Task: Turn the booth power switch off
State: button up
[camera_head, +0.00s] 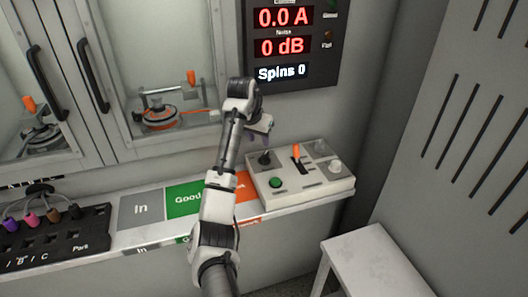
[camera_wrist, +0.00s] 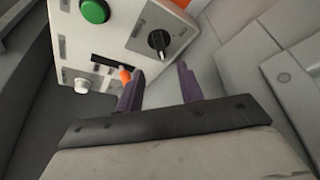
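The control box (camera_head: 262,190) is a pale panel on the ledge; its labels are too small to read, so I cannot tell for certain which control is the booth power switch. An orange-tipped lever (camera_head: 296,149) stands in a dark slot on it, and its tip also shows in the wrist view (camera_wrist: 125,75). My gripper (camera_head: 264,134) is above the back left of the box. In the wrist view its purple fingers (camera_wrist: 160,84) are apart with nothing between them. The left finger appears close beside the orange tip; contact cannot be told.
The box also has a black knob (camera_head: 265,158), a green button (camera_head: 276,182) and a white knob (camera_head: 335,167). A display (camera_head: 283,45) reads 0.0 A, 0 dB, Spins 0. A glass-doored booth (camera_head: 160,80) stands behind left. A white stool (camera_head: 370,258) is front right.

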aim_at(264, 155)
jog(key=p+x, duration=0.1)
jog(key=x, duration=0.8)
jog(key=shift+w+d+f+p, duration=0.1)
jog(key=shift+f+p, duration=0.2)
jog(key=shift+f, duration=0.05)
jog(key=shift+c, duration=0.3)
grip_shut()
